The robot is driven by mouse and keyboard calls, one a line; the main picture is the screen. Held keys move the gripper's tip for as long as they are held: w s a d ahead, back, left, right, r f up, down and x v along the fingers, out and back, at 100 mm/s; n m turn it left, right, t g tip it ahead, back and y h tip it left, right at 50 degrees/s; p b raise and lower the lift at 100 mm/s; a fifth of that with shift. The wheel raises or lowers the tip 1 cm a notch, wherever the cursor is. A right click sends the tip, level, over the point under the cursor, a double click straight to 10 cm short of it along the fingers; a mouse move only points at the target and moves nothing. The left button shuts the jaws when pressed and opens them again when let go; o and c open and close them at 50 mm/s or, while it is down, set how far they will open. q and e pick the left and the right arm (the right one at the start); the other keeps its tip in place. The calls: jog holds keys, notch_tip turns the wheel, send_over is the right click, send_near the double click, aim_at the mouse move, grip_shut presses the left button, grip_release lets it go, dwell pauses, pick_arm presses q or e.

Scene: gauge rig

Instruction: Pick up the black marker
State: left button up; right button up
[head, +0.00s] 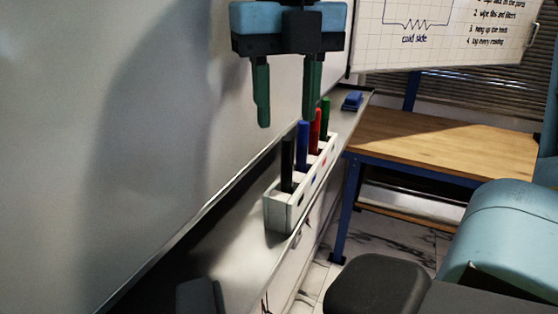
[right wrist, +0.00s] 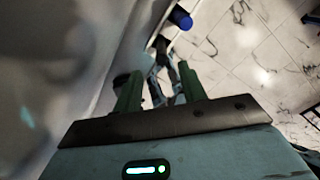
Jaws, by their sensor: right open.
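The black marker (head: 287,160) stands upright in the nearest slot of a white holder (head: 282,215) on the whiteboard's ledge. Blue (head: 303,142), red (head: 315,128) and green (head: 326,110) markers stand behind it in a row. My right gripper (head: 287,108) hangs with its green fingers pointing down, open and empty, above the holder. Its fingertips appear higher than the black marker's top in the head view. In the right wrist view, the open fingers (right wrist: 160,82) show, but I cannot clearly make out the black marker there. My left gripper is not in view.
The whiteboard (head: 120,120) stands close along the left. A blue eraser-like block (head: 352,100) lies farther along the narrow ledge (head: 215,250). A wooden-topped bench (head: 450,140) stands at the right, below a written chart (head: 440,30). The ledge before the holder is clear.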

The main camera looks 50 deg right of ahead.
aim_at(288, 138)
jog(key=shift+s+f, duration=0.15)
jog(key=shift+f, duration=0.15)
jog(key=shift+w+d+f, duration=0.1)
jog(key=shift+d+f, duration=0.05)
jog(key=shift+f, duration=1.65)
jog(key=shift+w+d+f, duration=0.1)
jog(key=shift+f, duration=1.65)
grip_shut()
